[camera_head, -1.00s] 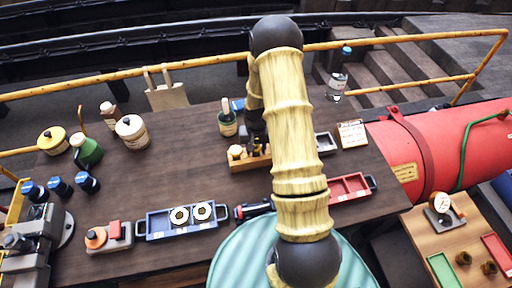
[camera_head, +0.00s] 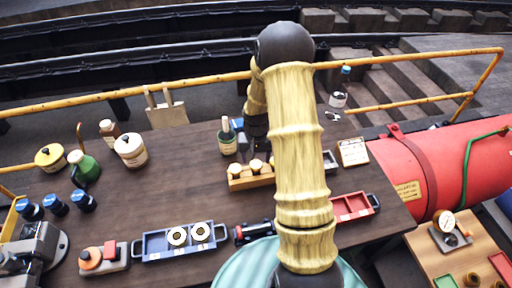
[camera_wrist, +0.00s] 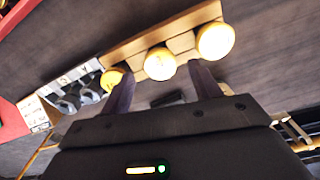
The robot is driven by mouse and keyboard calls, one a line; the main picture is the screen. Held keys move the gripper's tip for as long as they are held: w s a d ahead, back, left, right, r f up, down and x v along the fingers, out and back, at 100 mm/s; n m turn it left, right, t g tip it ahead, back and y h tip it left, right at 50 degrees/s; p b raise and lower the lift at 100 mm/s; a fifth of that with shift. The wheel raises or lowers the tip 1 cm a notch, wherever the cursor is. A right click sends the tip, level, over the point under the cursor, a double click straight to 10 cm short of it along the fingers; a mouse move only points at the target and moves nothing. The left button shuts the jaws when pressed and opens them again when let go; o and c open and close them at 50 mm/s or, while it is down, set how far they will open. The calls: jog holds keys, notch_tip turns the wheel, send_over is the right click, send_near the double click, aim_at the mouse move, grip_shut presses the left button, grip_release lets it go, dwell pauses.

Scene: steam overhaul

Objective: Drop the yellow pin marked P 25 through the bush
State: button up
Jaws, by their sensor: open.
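A wooden rack (camera_head: 240,184) stands near the middle of the bench, partly hidden by my arm. Round pale-yellow pin heads (camera_head: 235,170) stick up from it; no marking is readable. In the wrist view the rack (camera_wrist: 122,47) holds three heads: left (camera_wrist: 113,79), middle (camera_wrist: 160,63) and right (camera_wrist: 215,41). My gripper (camera_wrist: 165,80) is open, its fingers on either side of the middle head in the picture; I cannot tell if they touch it. In the head view my gripper is mostly hidden behind my arm. Two pale rings (camera_head: 177,236) lie in a blue tray (camera_head: 152,246); I cannot tell which thing is the bush.
A red tray (camera_head: 352,207) and a printed card (camera_head: 352,152) are right of my arm. A green-labelled cup (camera_head: 227,141) stands behind the rack. Bottles and jars (camera_head: 130,150) stand at the left. A side table (camera_head: 450,262) holds a gauge. Bare bench lies left of the rack.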

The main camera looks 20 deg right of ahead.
notch_tip(320, 180, up, 7)
jog(key=b, duration=0.1)
jog(key=shift+b, duration=0.3)
jog(key=shift+f, duration=0.15)
jog(key=s+a+r+n+t, duration=0.1)
jog(key=s+a+r+n, duration=0.1)
jog(key=s+a+r, duration=0.2)
jog(key=s+a+r+n+t, duration=0.1)
jog(key=s+a+r, duration=0.3)
jog(key=s, duration=0.7)
jog(key=shift+s+a+r+n+t, duration=0.15)
jog(key=shift+a+n+t, duration=0.15)
jog(key=shift+a+n, duration=0.65)
jog(key=shift+a, duration=0.1)
